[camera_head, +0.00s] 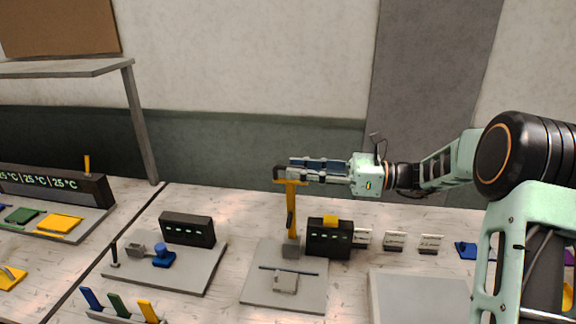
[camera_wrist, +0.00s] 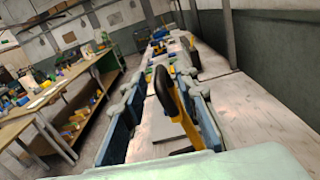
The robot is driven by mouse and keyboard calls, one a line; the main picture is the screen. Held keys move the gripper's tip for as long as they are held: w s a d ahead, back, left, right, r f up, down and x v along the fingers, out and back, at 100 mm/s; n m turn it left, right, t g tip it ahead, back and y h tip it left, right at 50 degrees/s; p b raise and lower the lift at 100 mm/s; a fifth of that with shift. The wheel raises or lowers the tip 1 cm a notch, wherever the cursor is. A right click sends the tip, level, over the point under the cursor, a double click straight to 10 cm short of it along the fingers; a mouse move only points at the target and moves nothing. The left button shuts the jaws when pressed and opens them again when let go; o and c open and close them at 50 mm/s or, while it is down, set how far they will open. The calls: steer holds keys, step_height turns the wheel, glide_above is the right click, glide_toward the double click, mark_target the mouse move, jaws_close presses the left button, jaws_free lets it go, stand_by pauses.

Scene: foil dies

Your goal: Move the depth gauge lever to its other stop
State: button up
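A yellow arm with a dark end (camera_head: 279,173) crosses the post's top. No label shows which part is the depth gauge lever. My gripper (camera_head: 290,169) is level at the top of the post, its fingertips beside the dark end. In the wrist view, my gripper's blue-padded fingers stand apart, with a black curved handle (camera_wrist: 160,88) and yellow parts (camera_wrist: 184,92) between them. Contact cannot be told.
A black display box (camera_head: 329,240) with a yellow top stands right of the post. Several small signs (camera_head: 395,241) stand further right. At left, another plate (camera_head: 140,278) carries a blue-knobbed device and a display box (camera_head: 187,229).

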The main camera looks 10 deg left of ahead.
steer(key=shift+s+a, duration=0.1)
steer(key=shift+a, duration=1.4)
steer(key=shift+c, duration=0.3)
jaws_close()
